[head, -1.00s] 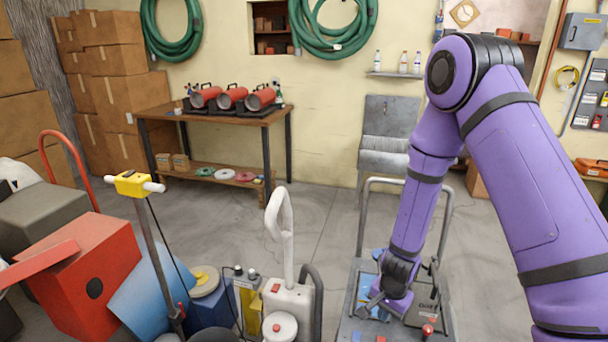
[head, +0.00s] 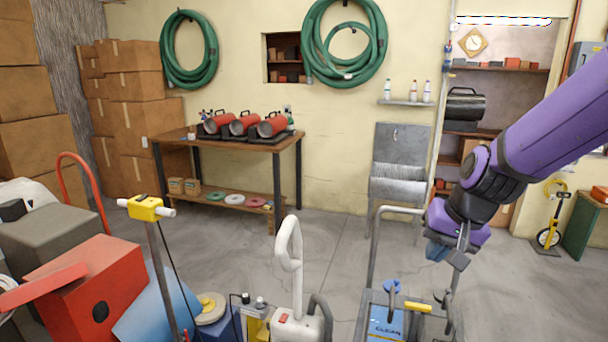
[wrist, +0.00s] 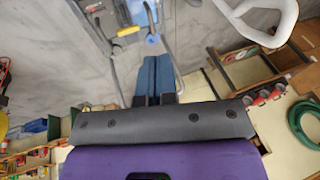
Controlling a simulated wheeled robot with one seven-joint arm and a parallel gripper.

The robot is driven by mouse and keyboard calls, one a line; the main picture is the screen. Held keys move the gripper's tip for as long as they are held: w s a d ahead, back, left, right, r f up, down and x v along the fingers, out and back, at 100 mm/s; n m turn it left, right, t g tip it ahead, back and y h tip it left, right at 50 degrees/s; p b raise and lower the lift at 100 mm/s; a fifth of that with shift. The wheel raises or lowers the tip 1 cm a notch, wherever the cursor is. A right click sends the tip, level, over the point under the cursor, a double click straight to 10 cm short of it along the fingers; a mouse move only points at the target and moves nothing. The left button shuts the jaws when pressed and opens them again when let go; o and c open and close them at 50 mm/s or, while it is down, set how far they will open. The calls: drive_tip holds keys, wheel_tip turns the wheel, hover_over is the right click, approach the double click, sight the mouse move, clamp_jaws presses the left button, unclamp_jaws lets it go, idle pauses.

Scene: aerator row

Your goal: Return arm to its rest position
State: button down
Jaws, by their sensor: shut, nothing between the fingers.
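My purple arm enters at the right of the head view, bent so the wrist and gripper (head: 443,257) hang above the grey wheeled frame (head: 366,268). My gripper is empty and clear of the things below. In the wrist view its two blue fingers (wrist: 153,75) lie side by side, shut, with nothing between them. Below stands a grey-topped cart with a blue panel marked CLEAN (head: 386,323), a blue knob (head: 391,287) and a yellow piece (head: 417,306). The lower part of the cart is cut off by the frame edge.
Left of the cart stand a white-handled machine (head: 290,250), a yellow-topped pole (head: 147,208) and a red box (head: 80,285). A workbench (head: 190,140) with red heaters stands by the wall. Open floor (head: 330,225) lies behind the cart.

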drive_tip(key=s+d+r+n+t+h, duration=0.1)
drive_tip(key=s+d+r, duration=0.2)
drive_tip(key=s+r, duration=0.3)
drive_tip(key=s+d+r+n+t+h, duration=0.1)
drive_tip(key=s+d+r+n, duration=0.1)
drive_tip(key=s+r, duration=0.5)
drive_tip(key=s+d, duration=0.1)
drive_tip(key=s, duration=0.4)
drive_tip(key=shift+w, duration=0.1)
drive_tip(key=w+f+n+g+h, duration=0.25)
drive_tip(key=w+f+n, duration=0.55)
drive_tip(key=w+f, duration=0.95)
drive_tip(key=w+a+f+n+g+y, duration=0.1)
drive_tip(key=w+a+f+n+g, duration=0.1)
drive_tip(key=f, duration=1)
drive_tip(key=w+a+f+n+g+y, duration=0.1)
drive_tip(key=a+f+n, duration=0.3)
drive_tip(key=f, duration=0.8)
drive_tip(key=shift+w+a+f+n+g, duration=0.2)
drive_tip(key=shift+w+f+n+g, duration=0.25)
drive_tip(key=shift+w, duration=0.45)
